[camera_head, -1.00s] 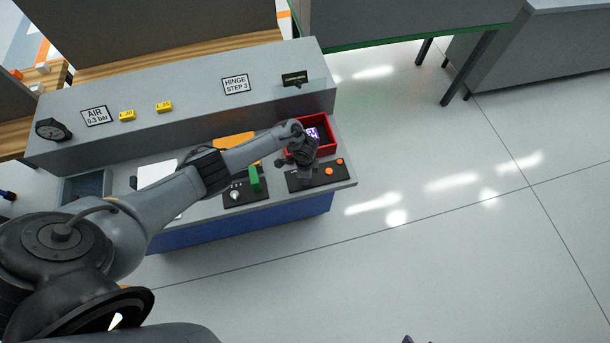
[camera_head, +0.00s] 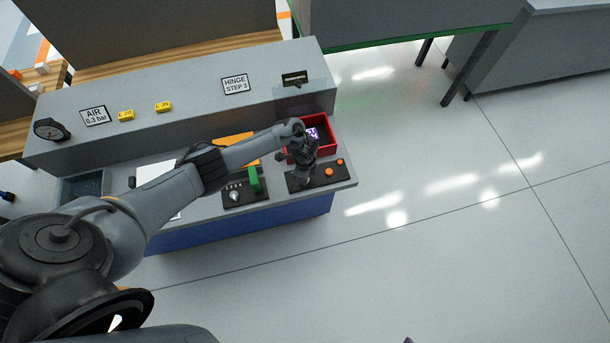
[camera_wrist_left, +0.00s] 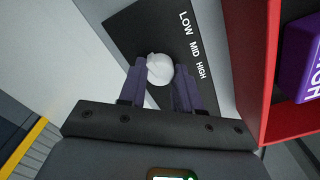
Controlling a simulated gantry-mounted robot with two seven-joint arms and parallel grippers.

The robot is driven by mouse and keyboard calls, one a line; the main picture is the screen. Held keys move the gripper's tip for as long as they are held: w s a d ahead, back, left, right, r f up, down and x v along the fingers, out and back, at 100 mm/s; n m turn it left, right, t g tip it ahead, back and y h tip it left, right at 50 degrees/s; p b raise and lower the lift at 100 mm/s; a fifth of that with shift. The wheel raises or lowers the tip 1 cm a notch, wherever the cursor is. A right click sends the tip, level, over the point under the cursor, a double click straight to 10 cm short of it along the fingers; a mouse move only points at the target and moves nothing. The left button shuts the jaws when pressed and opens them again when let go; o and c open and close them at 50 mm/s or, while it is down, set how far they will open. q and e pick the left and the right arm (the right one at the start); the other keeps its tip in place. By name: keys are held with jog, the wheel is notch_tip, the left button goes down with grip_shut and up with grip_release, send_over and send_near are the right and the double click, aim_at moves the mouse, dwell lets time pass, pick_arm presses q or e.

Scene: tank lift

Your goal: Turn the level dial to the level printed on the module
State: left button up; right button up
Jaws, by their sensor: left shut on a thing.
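The white level dial (camera_wrist_left: 159,68) sits on a black panel (camera_wrist_left: 150,20) printed LOW, MID and HIGH, seen in the left wrist view. My left gripper (camera_wrist_left: 161,76) is shut on the dial, one finger on each side. I cannot tell clearly which level the dial points to. The purple module (camera_wrist_left: 304,62) lies in the red tray (camera_wrist_left: 252,70) beside the panel; its white letters are cut off by the frame. In the head view my left gripper (camera_head: 302,168) hides the dial. The module (camera_head: 313,133) shows small in the tray (camera_head: 325,122). My right gripper is not visible.
Orange buttons (camera_head: 340,162) are on the same panel, right of my gripper. A green lever (camera_head: 255,181) and a silver knob (camera_head: 234,195) stand on a panel to the left. A grey raised ledge (camera_head: 190,105) with signs runs behind. The floor to the right is clear.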

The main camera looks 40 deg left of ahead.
pick_arm(q)
jog(key=o, duration=1)
jog(key=shift+o, duration=0.2)
notch_tip(320, 180, up, 11)
jog(key=p, duration=0.3)
jog(key=shift+f, duration=0.15)
